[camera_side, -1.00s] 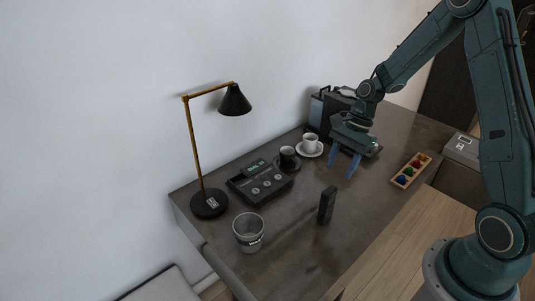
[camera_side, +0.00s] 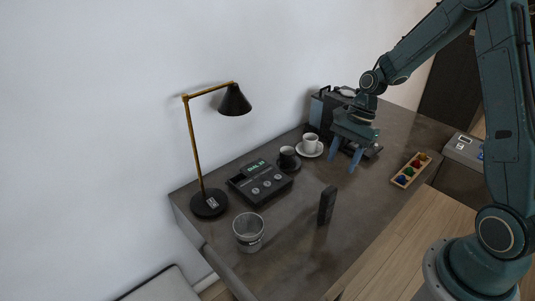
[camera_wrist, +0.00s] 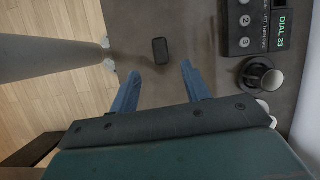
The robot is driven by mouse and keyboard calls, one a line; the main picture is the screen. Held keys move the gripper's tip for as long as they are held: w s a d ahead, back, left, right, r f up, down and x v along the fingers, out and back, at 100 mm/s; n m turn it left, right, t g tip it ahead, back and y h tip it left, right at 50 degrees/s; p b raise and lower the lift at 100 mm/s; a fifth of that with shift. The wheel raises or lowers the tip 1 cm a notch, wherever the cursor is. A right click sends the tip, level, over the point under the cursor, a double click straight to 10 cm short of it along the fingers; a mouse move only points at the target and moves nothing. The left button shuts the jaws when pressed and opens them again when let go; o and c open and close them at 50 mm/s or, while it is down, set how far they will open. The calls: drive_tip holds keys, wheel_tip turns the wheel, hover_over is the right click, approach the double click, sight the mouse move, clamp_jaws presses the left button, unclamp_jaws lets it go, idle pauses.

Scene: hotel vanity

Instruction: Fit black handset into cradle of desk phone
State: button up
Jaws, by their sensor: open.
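The black handset (camera_side: 327,205) stands upright on the dark desk, in front of and to the right of the desk phone. In the wrist view the handset (camera_wrist: 160,50) shows as a small dark block beyond the fingertips. The desk phone (camera_side: 261,183) lies flat on the desk with a green lit display; part of the phone (camera_wrist: 251,28) shows at the top right of the wrist view. My gripper (camera_side: 342,160) is open and empty above the desk, to the right of and higher than the handset. Its two blue fingers (camera_wrist: 158,82) are spread apart in the wrist view.
A black cup (camera_side: 287,158) and a white cup on a saucer (camera_side: 310,148) stand behind the phone. A lamp (camera_side: 209,203) stands left of the phone, and a bin-shaped cup (camera_side: 248,232) in front. A wooden tray with coloured pieces (camera_side: 411,170) lies right. Desk around the handset is clear.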

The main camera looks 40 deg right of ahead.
drive_tip(key=s+a+r+n+t+h, duration=0.2)
drive_tip(key=s+a+r+n, duration=0.2)
drive_tip(key=s+r+n, duration=0.4)
drive_tip(key=s+a+r+n+t+h, duration=0.2)
drive_tip(key=s+a+r+n+t, duration=0.1)
drive_tip(key=s+r+n, duration=0.5)
wheel_tip(320, 180, up, 4)
drive_tip(key=shift+s+a+r, duration=0.1)
drive_tip(key=shift+s+a, duration=0.65)
drive_tip(key=shift+s, duration=0.2)
drive_tip(key=shift+o, duration=0.4)
drive_tip(key=shift+s+n+t, duration=0.3)
drive_tip(key=shift+s+n, duration=0.25)
drive_tip(key=shift+n, duration=0.05)
drive_tip(key=shift+w, duration=0.1)
